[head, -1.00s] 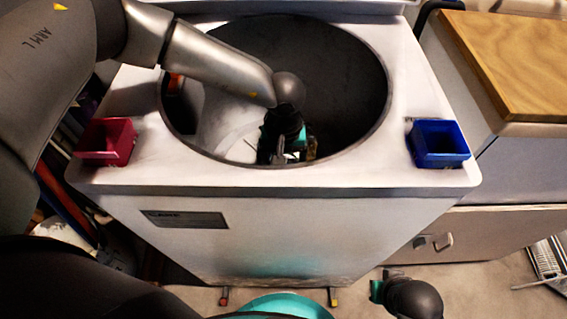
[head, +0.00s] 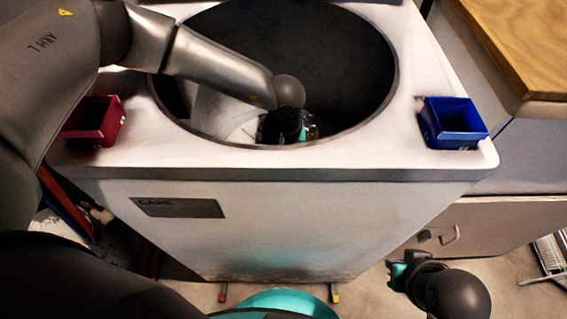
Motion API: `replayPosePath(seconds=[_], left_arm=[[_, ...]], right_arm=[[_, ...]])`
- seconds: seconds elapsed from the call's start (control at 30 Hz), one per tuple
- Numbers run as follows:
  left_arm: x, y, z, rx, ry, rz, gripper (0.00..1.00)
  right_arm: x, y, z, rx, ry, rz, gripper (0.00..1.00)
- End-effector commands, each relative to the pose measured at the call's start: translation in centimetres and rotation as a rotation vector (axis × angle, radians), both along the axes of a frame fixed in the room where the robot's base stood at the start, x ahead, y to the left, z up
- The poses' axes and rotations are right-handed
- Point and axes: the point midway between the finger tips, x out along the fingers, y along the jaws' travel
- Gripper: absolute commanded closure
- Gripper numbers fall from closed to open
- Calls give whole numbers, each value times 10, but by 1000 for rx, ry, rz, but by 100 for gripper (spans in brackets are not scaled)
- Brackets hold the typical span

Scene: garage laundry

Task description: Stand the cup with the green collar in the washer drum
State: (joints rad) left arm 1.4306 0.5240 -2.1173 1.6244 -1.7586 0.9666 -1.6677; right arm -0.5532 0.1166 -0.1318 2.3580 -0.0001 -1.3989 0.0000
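The washer drum (head: 345,60) is the wide dark round opening in the top of the white washer (head: 300,205). My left arm reaches over the left rim into it. My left gripper (head: 290,132) is down inside the drum near the front rim, mostly hidden by its own wrist and the rim; its fingers cannot be made out. A small teal patch shows beside it, but I cannot tell whether that is the gripper or a cup's collar. No cup can be clearly made out. My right gripper (head: 397,278) hangs low in front of the washer's right side, its fingers unclear.
A red bin (head: 93,122) sits at the washer top's left edge and a blue bin (head: 452,123) at its right edge. A wood-topped cabinet (head: 530,40) stands to the right.

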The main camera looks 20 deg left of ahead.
Motion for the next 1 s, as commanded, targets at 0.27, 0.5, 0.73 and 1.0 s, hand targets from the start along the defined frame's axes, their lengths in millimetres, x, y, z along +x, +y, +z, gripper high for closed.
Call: replayPosePath(seconds=[0.27,0.5,0.73,1.0], left_arm=[[0,0,0,0,0,1,72],[0,0,-2,0,0,1,72],[0,0,-8,0,1,1,81],[-2,1,-11,2,5,0,100]], right_arm=[[0,0,0,-1,0,0,100],[0,0,-1,-1,0,0,100],[0,0,-4,-1,0,0,100],[0,0,-5,-1,0,0,100]])
